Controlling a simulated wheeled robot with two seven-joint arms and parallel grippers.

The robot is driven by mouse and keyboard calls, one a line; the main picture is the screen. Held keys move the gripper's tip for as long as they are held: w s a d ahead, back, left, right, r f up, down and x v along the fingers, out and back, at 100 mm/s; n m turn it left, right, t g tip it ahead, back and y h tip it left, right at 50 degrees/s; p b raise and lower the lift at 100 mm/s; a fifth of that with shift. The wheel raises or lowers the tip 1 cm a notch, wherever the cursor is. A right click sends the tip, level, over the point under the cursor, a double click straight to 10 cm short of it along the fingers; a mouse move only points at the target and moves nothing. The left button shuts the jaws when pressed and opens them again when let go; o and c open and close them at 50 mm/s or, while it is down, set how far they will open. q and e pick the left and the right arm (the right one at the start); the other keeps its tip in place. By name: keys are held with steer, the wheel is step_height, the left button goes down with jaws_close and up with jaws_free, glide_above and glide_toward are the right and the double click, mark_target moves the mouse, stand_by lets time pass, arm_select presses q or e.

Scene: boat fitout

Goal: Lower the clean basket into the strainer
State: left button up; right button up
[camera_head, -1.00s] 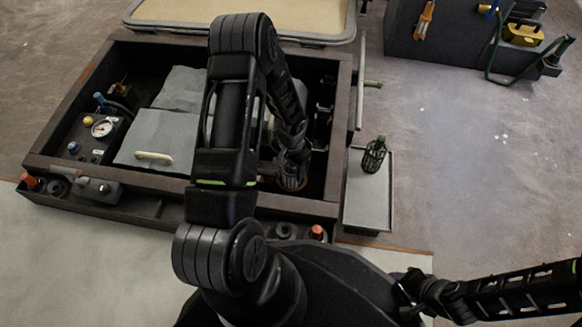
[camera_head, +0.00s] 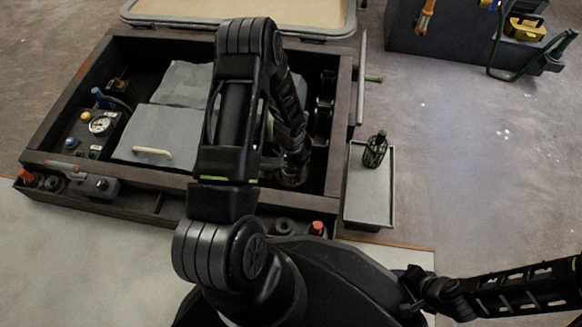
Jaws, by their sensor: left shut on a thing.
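My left gripper (camera_head: 292,172) is down inside the open bilge box, near its right front corner. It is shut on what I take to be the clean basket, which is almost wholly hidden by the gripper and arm. The strainer cannot be made out clearly; a brownish rounded edge shows just under the gripper. A dark, cage-like basket with a narrow top (camera_head: 375,150) stands upright on the grey tray (camera_head: 368,205), right of the box. My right gripper (camera_head: 413,284) is low at the right, over the floor, and its fingers are not clear.
The box has raised dark walls (camera_head: 341,130) close around my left gripper.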

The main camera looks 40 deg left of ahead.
arm_select(q)
steer(key=o, duration=1.5)
steer(key=shift+f, duration=0.15)
arm_select(e)
steer(key=shift+s+f, duration=0.1)
steer(key=shift+s, duration=0.25)
arm_select(q)
step_height(320, 180, up, 7)
steer(key=p, duration=0.4)
steer(key=shift+r, duration=0.45)
arm_select(e)
steer(key=r, duration=0.4)
steer(key=shift+w+r, duration=0.1)
steer(key=shift+w, duration=0.15)
